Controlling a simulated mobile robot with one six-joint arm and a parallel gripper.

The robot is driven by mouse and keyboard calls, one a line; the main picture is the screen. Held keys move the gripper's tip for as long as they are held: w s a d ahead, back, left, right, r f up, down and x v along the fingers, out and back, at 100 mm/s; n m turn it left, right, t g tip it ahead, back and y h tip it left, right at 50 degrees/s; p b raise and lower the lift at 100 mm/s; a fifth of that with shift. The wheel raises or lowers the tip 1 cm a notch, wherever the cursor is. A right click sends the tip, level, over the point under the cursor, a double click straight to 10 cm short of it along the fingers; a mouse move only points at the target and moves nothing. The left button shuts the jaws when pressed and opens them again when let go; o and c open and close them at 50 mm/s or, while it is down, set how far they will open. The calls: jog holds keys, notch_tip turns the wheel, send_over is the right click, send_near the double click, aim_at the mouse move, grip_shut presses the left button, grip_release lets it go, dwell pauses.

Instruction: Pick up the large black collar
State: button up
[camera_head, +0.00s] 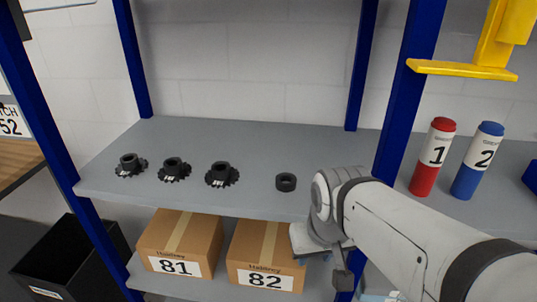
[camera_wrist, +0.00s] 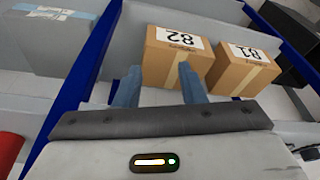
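A plain black ring, the black collar (camera_head: 286,182), lies flat on the upper grey shelf, right of three toothed black parts. My gripper is partly hidden behind my arm in the head view, low in front of the shelf edge, to the right of and below the collar. In the wrist view my gripper (camera_wrist: 160,82) has its two blue-grey fingers spread apart with nothing between them. The fingers point toward the cardboard boxes. I cannot make out the collar in the wrist view.
Toothed parts (camera_head: 174,170) stand in a row on the upper shelf (camera_head: 250,140). Box 81 (camera_head: 180,244) and box 82 (camera_head: 266,255) sit below. A blue post (camera_head: 405,100) rises near my arm; a red cylinder (camera_head: 432,160) and blue cylinder (camera_head: 476,162) stand beyond.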

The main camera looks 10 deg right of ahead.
aim_at(287, 177)
jog(key=shift+a, duration=0.1)
